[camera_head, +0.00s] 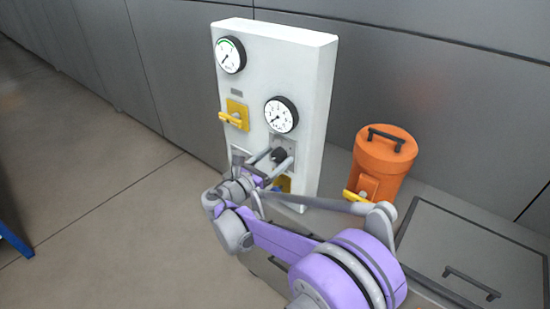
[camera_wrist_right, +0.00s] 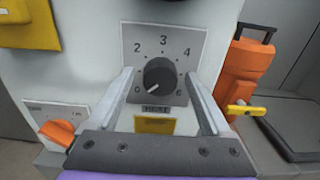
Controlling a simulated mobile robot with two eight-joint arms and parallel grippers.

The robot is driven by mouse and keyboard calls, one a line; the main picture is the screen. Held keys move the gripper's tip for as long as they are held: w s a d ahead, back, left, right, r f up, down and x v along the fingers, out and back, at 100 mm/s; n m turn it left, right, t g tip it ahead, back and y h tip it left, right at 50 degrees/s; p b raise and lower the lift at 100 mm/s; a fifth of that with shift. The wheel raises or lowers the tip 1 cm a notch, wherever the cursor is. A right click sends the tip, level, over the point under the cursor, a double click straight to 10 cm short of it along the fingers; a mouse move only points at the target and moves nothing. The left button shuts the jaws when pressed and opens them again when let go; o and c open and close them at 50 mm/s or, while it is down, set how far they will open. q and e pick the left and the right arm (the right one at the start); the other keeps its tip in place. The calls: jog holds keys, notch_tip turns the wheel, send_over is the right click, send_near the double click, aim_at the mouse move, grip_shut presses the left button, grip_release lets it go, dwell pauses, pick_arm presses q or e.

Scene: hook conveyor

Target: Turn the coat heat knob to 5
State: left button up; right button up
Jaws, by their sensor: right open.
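The heat knob (camera_wrist_right: 159,75) is a dark round knob on a grey plate (camera_wrist_right: 188,45) with printed numbers, above a HEAT label, in the right wrist view. Its light pointer mark aims to the lower left, near 0. In the head view the knob (camera_head: 279,154) is a dark spot on the white panel (camera_head: 312,100), below the lower gauge. My right gripper (camera_wrist_right: 159,88) is open, with one finger on each side of the knob. I cannot tell whether the fingers touch it. My left gripper is not in view.
Two round gauges, the upper (camera_head: 231,55) and the lower (camera_head: 281,115), sit on the panel. A yellow lever (camera_head: 232,117) sticks out at its left. An orange canister (camera_head: 384,160) with a yellow lever stands right of the panel. An orange knob (camera_wrist_right: 57,133) is at lower left in the wrist view.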

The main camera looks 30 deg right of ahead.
grip_shut()
dwell(0.4)
